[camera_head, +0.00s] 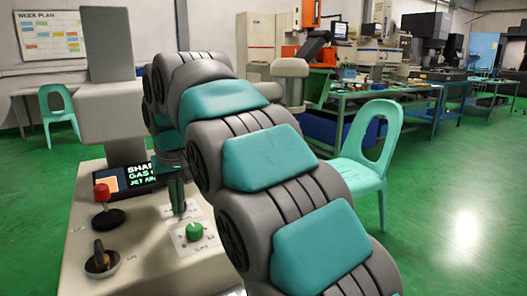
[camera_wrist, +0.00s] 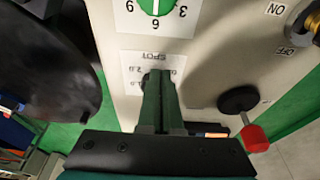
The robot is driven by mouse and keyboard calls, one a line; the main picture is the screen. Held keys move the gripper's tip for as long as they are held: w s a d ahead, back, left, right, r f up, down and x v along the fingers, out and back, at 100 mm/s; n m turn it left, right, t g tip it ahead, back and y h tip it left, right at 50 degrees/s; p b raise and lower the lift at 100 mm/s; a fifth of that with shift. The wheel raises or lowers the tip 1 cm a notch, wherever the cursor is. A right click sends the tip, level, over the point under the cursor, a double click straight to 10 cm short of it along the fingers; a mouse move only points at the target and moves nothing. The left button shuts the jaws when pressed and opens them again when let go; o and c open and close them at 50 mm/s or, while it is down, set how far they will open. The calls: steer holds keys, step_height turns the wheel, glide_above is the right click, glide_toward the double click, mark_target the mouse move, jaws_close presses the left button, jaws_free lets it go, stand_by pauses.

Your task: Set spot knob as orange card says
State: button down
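My gripper (camera_wrist: 162,78) reaches down to the plate marked SPOT (camera_wrist: 135,68) in the wrist view. Its dark green fingers lie close together over the middle of the plate, where they hide most of the spot knob. Printed values, 2.0 among them, show beside the fingertips. I cannot tell whether the fingers hold the knob or only stand at it. In the head view my gripper (camera_head: 177,200) points down at the panel behind the green knob (camera_head: 194,232), and the spot knob is hidden. No orange card with a readable setting is clear.
The green knob (camera_wrist: 157,5) sits on a numbered dial close to the SPOT plate. A red-tipped lever (camera_head: 102,193) and a black knob (camera_head: 101,261) stand on the panel's left. A display (camera_head: 140,179) with an orange square is partly covered by my arm. An ON/OFF switch (camera_wrist: 303,22) is near.

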steer(key=shift+f, duration=0.1)
stand_by(0.3)
steer(key=shift+s+d, duration=0.1)
steer(key=shift+s, duration=0.25)
steer(key=v, duration=0.3)
steer(key=w+v, duration=0.1)
steer(key=v, duration=0.1)
steer(key=shift+a, duration=0.35)
steer(key=shift+r, duration=0.6)
